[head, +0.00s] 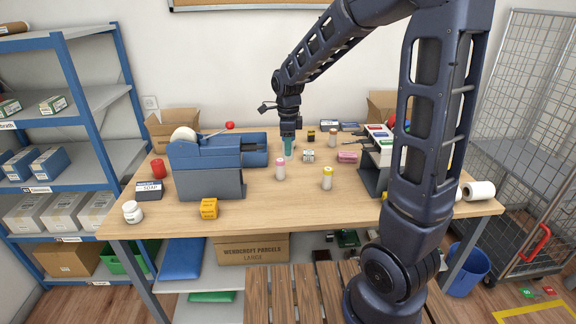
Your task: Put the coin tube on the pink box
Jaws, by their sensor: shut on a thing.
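My gripper (288,136) points straight down over the middle of the table and is shut on a slim teal cylinder, which looks like the coin tube (288,149). The tube is upright. I cannot tell whether its lower end touches the table. The pink box (347,157) is a small, low block lying on the table to the right of my gripper, with nothing visible on top of it.
A white and black small box (308,156) stands between the tube and the pink box. White bottles with pink (280,170) and yellow (327,179) caps stand in front. A blue tape dispenser (206,155) is at left, a rack of boxes (378,160) at right.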

